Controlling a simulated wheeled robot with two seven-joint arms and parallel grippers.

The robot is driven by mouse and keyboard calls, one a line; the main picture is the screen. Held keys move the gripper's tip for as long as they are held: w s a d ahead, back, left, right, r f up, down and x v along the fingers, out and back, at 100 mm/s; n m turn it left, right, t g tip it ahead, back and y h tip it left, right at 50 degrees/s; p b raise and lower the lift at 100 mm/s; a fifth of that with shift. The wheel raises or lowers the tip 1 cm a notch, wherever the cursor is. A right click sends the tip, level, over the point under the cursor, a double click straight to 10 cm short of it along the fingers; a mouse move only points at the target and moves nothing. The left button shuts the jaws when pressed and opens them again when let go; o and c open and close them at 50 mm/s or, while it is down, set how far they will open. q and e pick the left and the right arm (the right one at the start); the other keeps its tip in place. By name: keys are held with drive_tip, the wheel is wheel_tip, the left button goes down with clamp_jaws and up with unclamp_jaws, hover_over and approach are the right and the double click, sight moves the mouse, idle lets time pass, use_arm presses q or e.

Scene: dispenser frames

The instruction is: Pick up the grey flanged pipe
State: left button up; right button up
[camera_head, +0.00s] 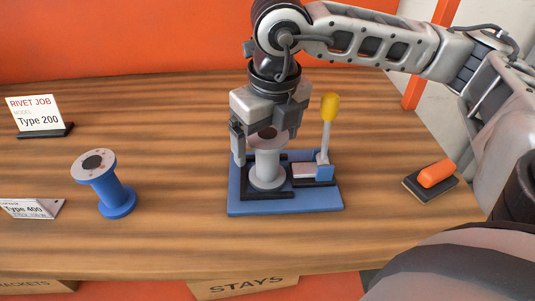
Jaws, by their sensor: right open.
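The grey flanged pipe (266,166) stands upright on the blue fixture plate (318,203), with black stops around its base. A toggle clamp with a yellow handle (330,108) stands just right of it. My right gripper (266,146) points down from above, directly over the pipe. It is open, with one finger left of the pipe's upper flange. The other finger is partly hidden, and I cannot tell whether either touches the pipe. The gripper body hides part of the top flange. My left gripper is not in view.
A blue flanged pipe (104,185) with a grey top stands at the left, near a "Type 400" sign (30,208). A "Type 200" sign (38,117) stands behind. An orange-handled block (430,182) lies at the right. The wooden table (170,235) is otherwise clear.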

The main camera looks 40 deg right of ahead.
drive_tip(key=shift+w+f, duration=0.1)
drive_tip(key=shift+f, duration=0.6)
drive_tip(key=c, duration=1.4)
drive_tip(key=shift+r, duration=0.1)
drive_tip(key=shift+c, duration=1.1)
drive_tip(key=shift+r, duration=0.1)
